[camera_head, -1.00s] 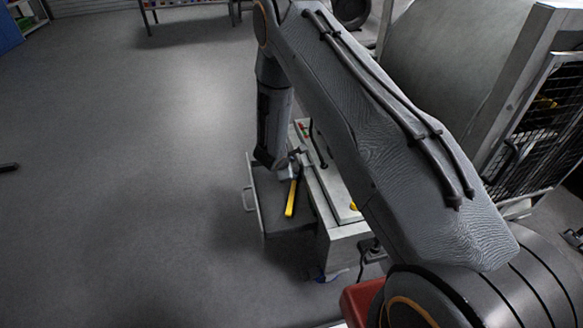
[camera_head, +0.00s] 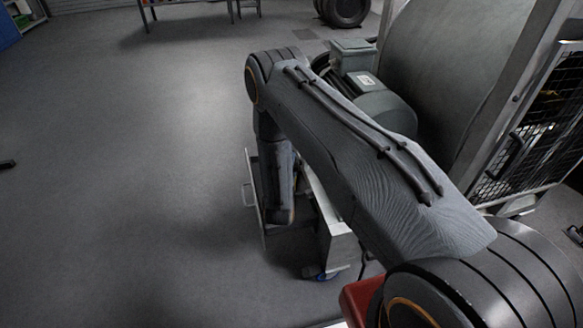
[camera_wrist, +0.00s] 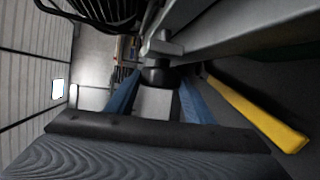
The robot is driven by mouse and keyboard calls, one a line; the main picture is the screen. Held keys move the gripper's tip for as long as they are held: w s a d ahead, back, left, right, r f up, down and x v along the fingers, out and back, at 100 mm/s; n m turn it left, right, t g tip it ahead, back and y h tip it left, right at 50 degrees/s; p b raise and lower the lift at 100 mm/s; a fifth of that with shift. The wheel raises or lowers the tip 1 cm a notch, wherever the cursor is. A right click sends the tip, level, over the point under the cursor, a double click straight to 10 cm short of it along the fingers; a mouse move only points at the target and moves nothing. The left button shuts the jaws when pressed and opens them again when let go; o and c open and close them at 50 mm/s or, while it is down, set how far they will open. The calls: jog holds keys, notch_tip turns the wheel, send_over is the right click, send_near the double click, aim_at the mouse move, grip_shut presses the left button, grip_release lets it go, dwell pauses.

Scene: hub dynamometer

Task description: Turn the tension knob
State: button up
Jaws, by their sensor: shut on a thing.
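In the wrist view my gripper (camera_wrist: 158,92) has its two blue fingers on either side of a short dark round piece. This looks like the tension knob (camera_wrist: 158,75). The fingers are shut on it. A grey T-shaped part (camera_wrist: 162,44) stands just beyond the knob, beside a long grey bar. I cannot tell how far the knob is turned. In the head view my arm hides the gripper and the knob.
A yellow-handled tool (camera_wrist: 258,112) lies close to the right of my gripper in the wrist view. The head view shows a pale cabinet (camera_head: 340,250) with an open drawer, a motor (camera_head: 384,105), and a mesh guard (camera_head: 525,150). Open floor lies to the left.

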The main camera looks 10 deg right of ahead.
jog(key=t+b, duration=0.1)
jog(key=f+m+t+h, duration=0.1)
jog(key=shift+d+t+b, duration=0.1)
jog(key=shift+t+b, duration=0.3)
jog(key=shift+m, duration=0.3)
jog(key=shift+r+t+h, duration=0.15)
jog(key=shift+t+h, duration=0.15)
jog(key=shift+t, duration=0.1)
jog(key=o, duration=1)
jog(key=shift+d, duration=0.1)
jog(key=shift+o, duration=0.2)
